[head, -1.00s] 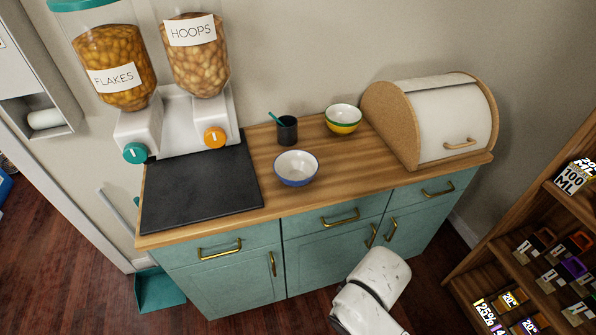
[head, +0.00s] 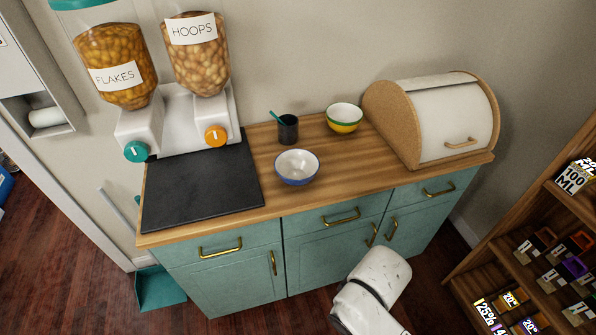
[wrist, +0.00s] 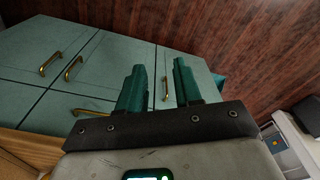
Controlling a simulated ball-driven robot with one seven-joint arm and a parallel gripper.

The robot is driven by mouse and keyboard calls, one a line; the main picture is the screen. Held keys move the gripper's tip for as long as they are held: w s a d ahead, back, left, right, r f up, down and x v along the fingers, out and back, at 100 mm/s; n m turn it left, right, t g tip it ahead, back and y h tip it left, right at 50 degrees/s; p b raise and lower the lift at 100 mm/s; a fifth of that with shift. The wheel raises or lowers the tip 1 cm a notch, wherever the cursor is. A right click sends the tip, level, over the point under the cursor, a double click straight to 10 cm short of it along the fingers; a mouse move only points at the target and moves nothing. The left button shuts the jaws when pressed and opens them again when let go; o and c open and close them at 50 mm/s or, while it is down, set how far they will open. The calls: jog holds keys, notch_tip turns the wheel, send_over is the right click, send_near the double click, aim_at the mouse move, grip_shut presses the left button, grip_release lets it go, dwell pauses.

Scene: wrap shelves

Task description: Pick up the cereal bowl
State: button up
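A white bowl with a blue outside (head: 297,168) stands upright on the wooden counter (head: 330,180), right of a black mat. A second bowl, white inside with a green rim and yellow base (head: 344,118), stands farther back by the bread box. I cannot tell which one is the cereal bowl. My gripper (wrist: 160,84) shows in the wrist view with its two green fingers apart and nothing between them. It faces the cabinet fronts and floor; neither bowl is in that view. In the head view my white arm is low in front of the cabinet, and the gripper is not seen.
Two cereal dispensers (head: 122,72) stand over the black mat (head: 203,187). A black cup (head: 288,129) with a teal utensil is behind the blue bowl. A bread box (head: 440,125) fills the counter's right end. Shelves (head: 540,260) stand at the right.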

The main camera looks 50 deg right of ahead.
jog(key=shift+o, duration=0.5)
jog(key=shift+w, duration=0.3)
jog(key=w+m+y, duration=0.2)
jog(key=w+m, duration=0.1)
jog(key=w, duration=0.9)
jog(key=w+d+r+m, duration=0.1)
jog(key=w+d+r, duration=0.1)
jog(key=w+d, duration=0.3)
jog(key=w+d+r+m+t+b, duration=0.1)
jog(key=w+d+r+m, duration=0.1)
jog(key=w+d, duration=0.3)
jog(key=w+d+r+m, duration=0.1)
jog(key=w+d+r, duration=0.2)
jog(key=w+d, duration=0.2)
jog(key=shift+d+r+m+t, duration=0.3)
jog(key=shift+d+m, duration=0.1)
jog(key=shift+d, duration=0.2)
jog(key=d+r+m, duration=0.2)
jog(key=d+r, duration=0.3)
jog(key=d, duration=0.4)
send_over(314, 171)
jog(key=s, duration=0.1)
jog(key=f, duration=0.4)
jog(key=shift+s+d+f, duration=0.1)
jog(key=shift+d+f, duration=0.1)
jog(key=shift+f, duration=0.05)
jog(key=shift+d+x, duration=0.1)
jog(key=shift+x, duration=1.3)
jog(key=shift+d+x, duration=0.15)
jog(key=shift+x, duration=1.2)
